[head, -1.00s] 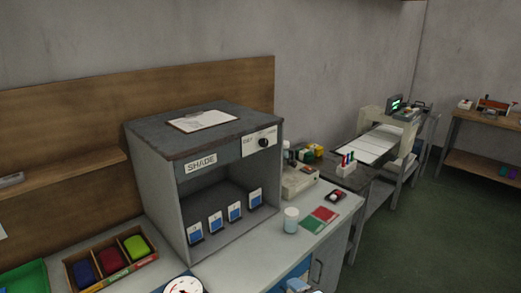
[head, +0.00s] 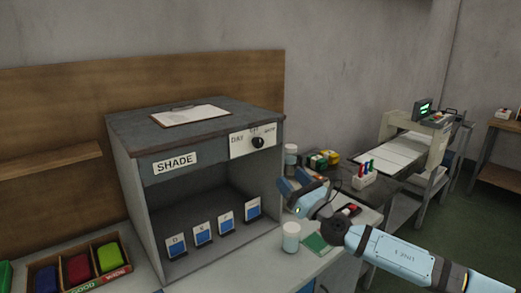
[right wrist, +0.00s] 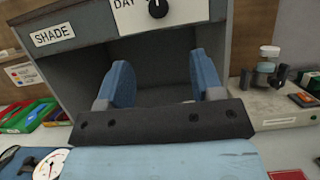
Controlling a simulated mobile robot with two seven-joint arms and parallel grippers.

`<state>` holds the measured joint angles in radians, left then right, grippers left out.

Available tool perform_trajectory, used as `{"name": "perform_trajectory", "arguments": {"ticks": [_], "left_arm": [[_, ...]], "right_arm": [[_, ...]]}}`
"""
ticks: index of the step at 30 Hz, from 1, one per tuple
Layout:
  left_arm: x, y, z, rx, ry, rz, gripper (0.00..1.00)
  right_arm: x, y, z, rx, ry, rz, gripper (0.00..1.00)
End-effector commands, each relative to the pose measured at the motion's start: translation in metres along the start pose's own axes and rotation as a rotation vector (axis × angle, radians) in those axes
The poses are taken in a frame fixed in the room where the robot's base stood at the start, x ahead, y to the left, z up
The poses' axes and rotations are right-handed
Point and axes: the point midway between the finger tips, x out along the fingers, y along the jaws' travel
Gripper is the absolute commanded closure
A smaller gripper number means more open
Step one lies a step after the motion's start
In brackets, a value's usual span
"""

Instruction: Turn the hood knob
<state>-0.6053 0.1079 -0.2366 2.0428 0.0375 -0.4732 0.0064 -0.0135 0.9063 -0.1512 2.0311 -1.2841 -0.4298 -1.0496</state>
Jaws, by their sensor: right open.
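The hood is a grey box labelled SHADE (head: 128,190) on the bench. Its black round knob (head: 258,142) sits on a white label plate at the upper right of the front, and shows at the top of the right wrist view (right wrist: 158,8). My right gripper (head: 290,182) is to the right of the hood's front in the head view, below the knob and apart from it. In the right wrist view its two blue fingers (right wrist: 162,80) are spread wide with nothing between them, facing the hood's opening. My left gripper is not in view.
Several blue-and-white cards (head: 202,234) stand inside the hood. A white-lidded jar (head: 291,237) and a green card (head: 316,244) are on the bench to the right. A clipboard (head: 190,115) lies on the hood's top. A box of coloured items (head: 82,268) is at left.

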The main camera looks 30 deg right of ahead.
Motion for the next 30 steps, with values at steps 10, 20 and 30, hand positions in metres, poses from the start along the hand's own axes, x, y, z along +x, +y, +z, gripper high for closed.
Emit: {"name": "perform_trajectory", "arguments": {"ticks": [10,20,30], "left_arm": [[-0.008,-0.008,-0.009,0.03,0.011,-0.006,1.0],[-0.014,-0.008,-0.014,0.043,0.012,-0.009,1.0],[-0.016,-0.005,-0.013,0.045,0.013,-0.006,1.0]], "right_arm": [[0.039,-0.001,0.005,-0.009,-0.008,-0.001,0.4],[0.101,-0.001,0.005,-0.007,-0.006,-0.001,0.4],[0.136,-0.001,0.002,-0.007,-0.003,0.0,0.4]]}}
